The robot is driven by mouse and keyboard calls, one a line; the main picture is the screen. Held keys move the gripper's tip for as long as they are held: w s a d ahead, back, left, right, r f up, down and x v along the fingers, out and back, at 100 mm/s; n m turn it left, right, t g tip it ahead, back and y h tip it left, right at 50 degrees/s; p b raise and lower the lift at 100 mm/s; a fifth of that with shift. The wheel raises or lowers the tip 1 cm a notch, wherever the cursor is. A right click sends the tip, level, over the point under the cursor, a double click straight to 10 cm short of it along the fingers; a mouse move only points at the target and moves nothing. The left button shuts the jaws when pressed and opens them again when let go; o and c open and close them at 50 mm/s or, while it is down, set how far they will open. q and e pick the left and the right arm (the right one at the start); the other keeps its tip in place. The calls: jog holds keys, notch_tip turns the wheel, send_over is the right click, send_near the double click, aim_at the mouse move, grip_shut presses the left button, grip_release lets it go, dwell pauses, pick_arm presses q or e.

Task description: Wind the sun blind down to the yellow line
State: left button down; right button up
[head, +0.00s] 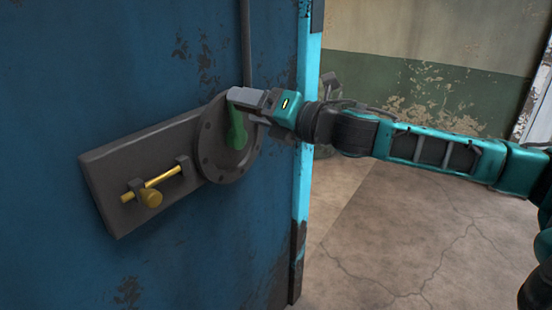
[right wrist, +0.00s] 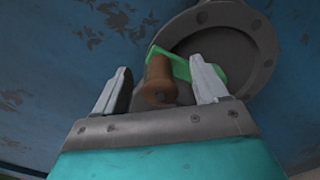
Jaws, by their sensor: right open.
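A green crank (head: 236,132) sits on a round grey bolted disc (head: 212,150) on a blue panel. In the right wrist view the green crank arm (right wrist: 181,66) ends in a brown knob (right wrist: 159,82). My right gripper (head: 243,99) is at the upper end of the crank. In the right wrist view its jaws (right wrist: 160,72) are open, one finger on each side of the knob, with gaps visible. The fingers hide part of the crank in the head view. My left gripper is not in view. Neither the sun blind nor a yellow line shows.
A grey plate (head: 100,172) left of the disc carries a yellow sliding bolt (head: 152,186). A thin pipe (head: 246,45) runs up from the disc. The blue panel ends at a bright cyan edge (head: 304,170). Cracked floor (head: 400,240) lies open to the right.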

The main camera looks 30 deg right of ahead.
pick_arm(q)
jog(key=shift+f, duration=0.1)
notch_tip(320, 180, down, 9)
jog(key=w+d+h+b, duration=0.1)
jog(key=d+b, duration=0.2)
jog(key=b, duration=1)
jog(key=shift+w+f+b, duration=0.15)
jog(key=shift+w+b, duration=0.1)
jog(key=shift+b, duration=0.15)
pick_arm(e)
jog(key=v, duration=1.2)
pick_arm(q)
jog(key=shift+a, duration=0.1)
pick_arm(e)
jog(key=shift+a, duration=0.1)
